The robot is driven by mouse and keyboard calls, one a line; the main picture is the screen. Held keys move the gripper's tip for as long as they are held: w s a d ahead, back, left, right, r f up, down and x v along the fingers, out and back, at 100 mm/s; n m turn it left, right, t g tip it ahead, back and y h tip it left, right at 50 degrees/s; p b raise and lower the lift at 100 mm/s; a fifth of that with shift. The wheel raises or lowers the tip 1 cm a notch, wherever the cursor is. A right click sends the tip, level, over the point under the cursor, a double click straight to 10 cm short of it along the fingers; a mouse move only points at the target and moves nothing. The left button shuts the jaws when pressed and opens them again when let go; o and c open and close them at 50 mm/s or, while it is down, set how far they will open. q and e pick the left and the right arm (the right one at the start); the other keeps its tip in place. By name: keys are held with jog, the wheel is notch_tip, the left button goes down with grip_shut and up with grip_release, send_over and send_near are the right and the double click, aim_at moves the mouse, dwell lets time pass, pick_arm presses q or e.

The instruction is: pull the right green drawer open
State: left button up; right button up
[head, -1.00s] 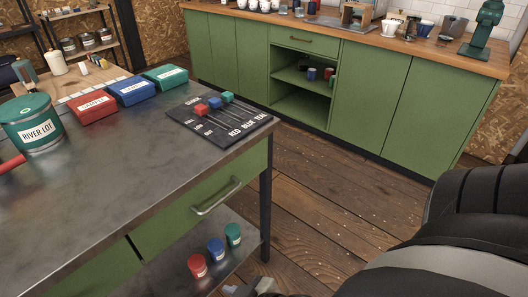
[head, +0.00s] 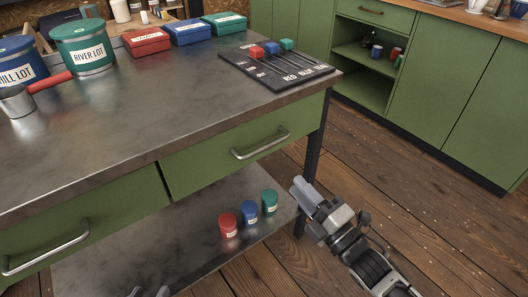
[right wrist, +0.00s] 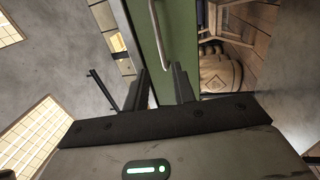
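The right green drawer (head: 250,155) sits shut and flush under the steel-topped bench, with a curved metal bar handle (head: 261,145) on its front. My right gripper (head: 302,192) is to the right of and below this handle, by the bench's front leg, and apart from it. In the right wrist view its two fingers (right wrist: 161,88) stand apart with nothing between them; the green drawer front (right wrist: 178,30) and the handle (right wrist: 158,35) show beyond them. My left gripper (head: 149,292) barely shows at the bottom edge, its two tips apart.
The left green drawer (head: 90,225) has its own handle (head: 45,250). Red (head: 228,225), blue (head: 249,212) and green (head: 269,202) canisters stand on the lower shelf (head: 150,245). A black slider board (head: 275,68) lies on the bench top. Wooden floor (head: 400,170) is free to the right.

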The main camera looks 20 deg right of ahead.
aim_at(264, 146)
jog(key=x, duration=1.3)
jog(key=shift+w+a+b, duration=0.1)
jog(key=shift+w+b, duration=0.2)
jog(key=shift+w, duration=0.05)
grip_shut()
